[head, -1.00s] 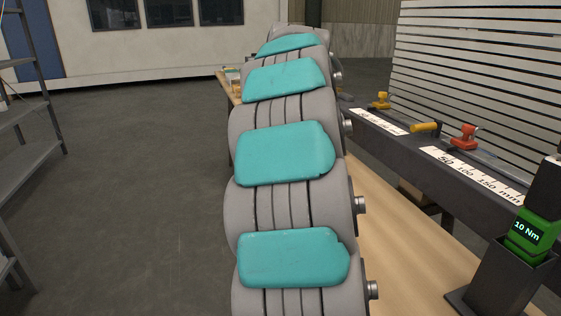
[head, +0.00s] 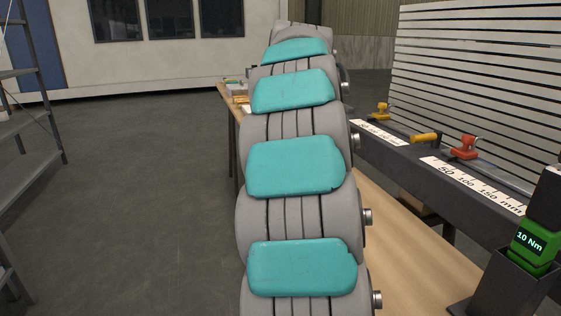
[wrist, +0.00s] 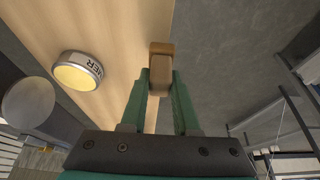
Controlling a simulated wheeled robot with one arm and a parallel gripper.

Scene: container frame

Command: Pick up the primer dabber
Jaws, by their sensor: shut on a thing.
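In the wrist view my gripper (wrist: 160,84) has its two green fingers closed on a small tan-brown block-shaped thing, which I take to be the primer dabber (wrist: 160,73). Its wider end points away from the palm. Its lower part is partly hidden between the fingers. A round tin (wrist: 76,75) with a yellow top and lettering ending in "MER" stands on the wooden table to the left of the fingers, apart from them. In the head view my own arm hides the gripper and the dabber.
The wooden table (head: 400,245) runs beside my arm, with its edge under the gripper in the wrist view. A green "10 Nm" tool (head: 529,241) in a dark holder and a dark rail with clamps (head: 465,148) stand at right. Grey shelves (head: 30,150) stand left; the floor between is clear.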

